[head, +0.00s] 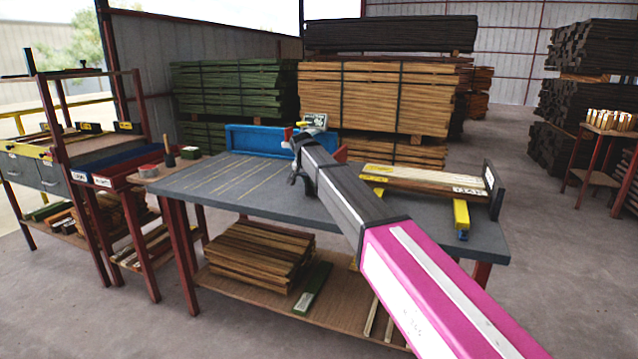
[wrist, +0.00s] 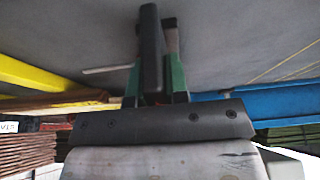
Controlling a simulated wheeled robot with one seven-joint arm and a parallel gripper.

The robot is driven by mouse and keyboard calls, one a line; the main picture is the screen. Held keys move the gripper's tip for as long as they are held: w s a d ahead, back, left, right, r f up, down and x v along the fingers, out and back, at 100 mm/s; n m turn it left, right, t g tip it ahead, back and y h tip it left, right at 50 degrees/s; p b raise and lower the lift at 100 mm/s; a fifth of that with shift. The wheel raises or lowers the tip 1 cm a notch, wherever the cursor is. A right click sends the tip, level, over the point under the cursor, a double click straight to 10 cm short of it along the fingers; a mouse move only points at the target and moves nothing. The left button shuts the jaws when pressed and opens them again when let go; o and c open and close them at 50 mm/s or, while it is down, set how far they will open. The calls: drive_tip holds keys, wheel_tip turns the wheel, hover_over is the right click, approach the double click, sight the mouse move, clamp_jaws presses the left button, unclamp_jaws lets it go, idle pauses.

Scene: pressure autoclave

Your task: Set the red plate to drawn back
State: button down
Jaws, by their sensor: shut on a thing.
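The red plate (head: 341,154) shows as a small red patch on the bench, just right of my arm. Most of it is hidden behind my forearm. My gripper (head: 296,172) is at the far end of the arm, low over the bench top. In the wrist view, my gripper (wrist: 163,45) has dark fingers with green sides, close together over the grey bench top. A thin red edge shows beside the fingers. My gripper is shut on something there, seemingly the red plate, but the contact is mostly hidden.
A blue rail (head: 262,142) stands along the bench's back edge, left of my gripper. Boards (head: 425,180) and a yellow block (head: 461,219) lie on the right of the grey bench (head: 195,182). Its left part is clear. A shelf below holds stacked wood (head: 260,255).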

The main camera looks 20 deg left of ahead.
drive_tip(key=shift+a, duration=0.3)
drive_tip(key=c, duration=1.1)
unclamp_jaws()
drive_tip(key=shift+r, duration=0.1)
drive_tip(key=v, duration=1)
drive_tip(key=shift+s+r, duration=0.1)
drive_tip(key=shift+r, duration=0.2)
